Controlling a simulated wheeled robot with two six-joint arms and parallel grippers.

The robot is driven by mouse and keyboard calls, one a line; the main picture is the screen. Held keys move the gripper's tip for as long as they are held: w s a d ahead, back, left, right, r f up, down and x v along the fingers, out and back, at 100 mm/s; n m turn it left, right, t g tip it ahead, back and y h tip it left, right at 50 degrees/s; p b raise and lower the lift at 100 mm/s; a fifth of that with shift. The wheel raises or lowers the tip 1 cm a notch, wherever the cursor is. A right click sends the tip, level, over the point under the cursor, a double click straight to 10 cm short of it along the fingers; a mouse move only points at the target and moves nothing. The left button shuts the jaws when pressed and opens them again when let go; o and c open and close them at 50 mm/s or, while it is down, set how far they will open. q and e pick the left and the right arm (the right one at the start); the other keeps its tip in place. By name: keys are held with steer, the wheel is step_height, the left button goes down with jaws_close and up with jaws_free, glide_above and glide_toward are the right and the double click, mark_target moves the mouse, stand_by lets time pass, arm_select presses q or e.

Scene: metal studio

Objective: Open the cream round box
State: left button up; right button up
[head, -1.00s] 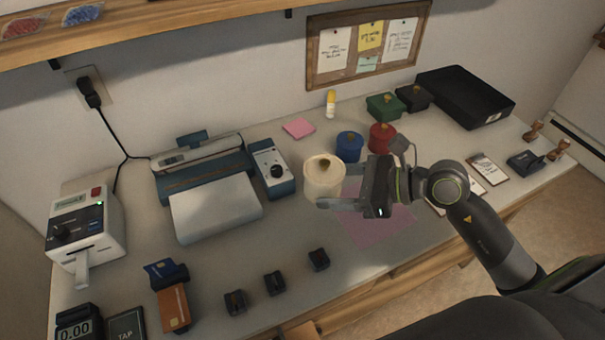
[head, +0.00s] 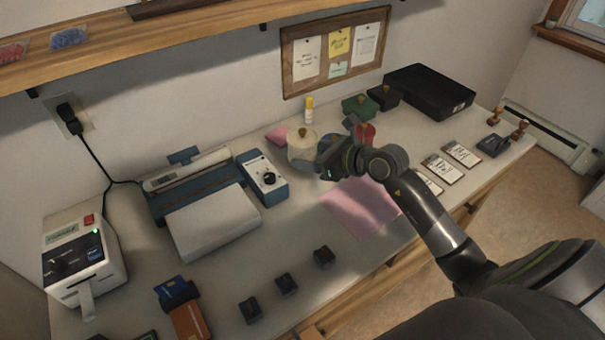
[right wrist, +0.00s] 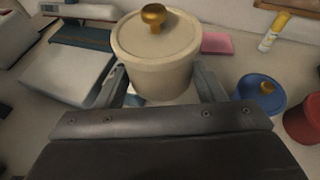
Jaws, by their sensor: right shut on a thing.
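The cream round box (head: 302,152) has its lid on, with a gold knob on top. In the right wrist view, the box (right wrist: 155,78) stands upright between my two fingers, its lid (right wrist: 155,38) seated on the rim. My right gripper (head: 318,168) is shut on the box's body, below the lid. I cannot tell for sure whether the box's base touches the table. The gripper and wrist hide part of its right side in the head view. My left gripper is in neither view.
A blue round box (right wrist: 262,92) and a red one (head: 366,132) stand close to the right. Green (head: 358,106) and black boxes stand behind. A blue-white device (head: 263,178) is at the left. The pink mat (head: 362,207) is bare in front.

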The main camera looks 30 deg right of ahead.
steer(key=m+h, duration=0.2)
glide_above(311, 178)
steer(key=f, duration=0.2)
steer(key=shift+t, duration=0.4)
step_height(311, 178, down, 10)
steer(key=shift+r+b, duration=0.1)
steer(key=shift+b, duration=0.45)
steer(key=o, duration=1.4)
steer(key=shift+c, duration=0.2)
steer(key=p+v, duration=0.1)
steer(key=v, duration=1.1)
